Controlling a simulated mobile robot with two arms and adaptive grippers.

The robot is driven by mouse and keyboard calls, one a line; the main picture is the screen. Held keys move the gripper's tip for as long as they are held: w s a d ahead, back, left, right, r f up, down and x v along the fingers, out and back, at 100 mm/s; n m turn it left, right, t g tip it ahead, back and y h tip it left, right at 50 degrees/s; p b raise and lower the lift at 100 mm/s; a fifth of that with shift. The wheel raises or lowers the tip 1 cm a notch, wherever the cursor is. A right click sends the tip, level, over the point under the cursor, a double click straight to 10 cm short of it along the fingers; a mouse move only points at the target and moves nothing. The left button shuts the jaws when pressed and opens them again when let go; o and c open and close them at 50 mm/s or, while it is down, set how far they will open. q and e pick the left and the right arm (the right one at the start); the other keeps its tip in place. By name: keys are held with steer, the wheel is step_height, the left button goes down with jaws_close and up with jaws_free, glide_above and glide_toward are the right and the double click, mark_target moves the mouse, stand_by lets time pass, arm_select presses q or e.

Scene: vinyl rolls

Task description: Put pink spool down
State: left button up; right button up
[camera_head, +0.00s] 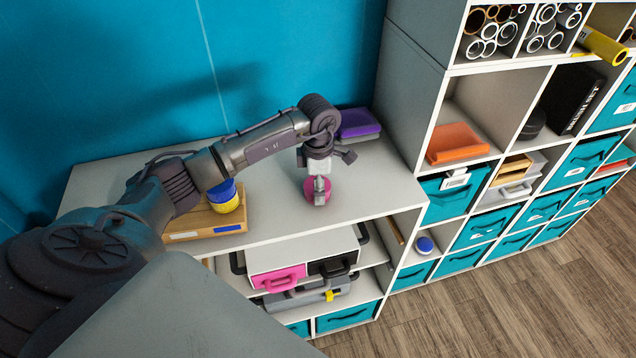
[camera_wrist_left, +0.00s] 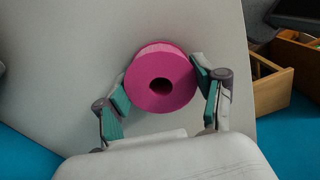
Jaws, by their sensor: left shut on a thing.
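The pink spool (camera_wrist_left: 160,64) is a short roll with a dark hole in its middle. In the left wrist view it sits between the two green-padded fingers of my left gripper (camera_wrist_left: 163,90), which is shut on it. In the head view the pink spool (camera_head: 311,189) is at the white tabletop (camera_head: 270,206), below my left gripper (camera_head: 319,190), which partly hides it. I cannot tell whether its underside touches the table. My right gripper is not in view.
A wooden tray (camera_head: 205,221) with blue and yellow rolls (camera_head: 223,197) stands left on the table. A purple box (camera_head: 357,124) lies at the back right. Tall shelving (camera_head: 437,97) borders the table's right side. The tabletop around the spool is clear.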

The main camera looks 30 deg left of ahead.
arm_select(q)
steer(key=shift+f, duration=0.15)
steer(key=o, duration=1.5)
steer(key=shift+c, duration=0.2)
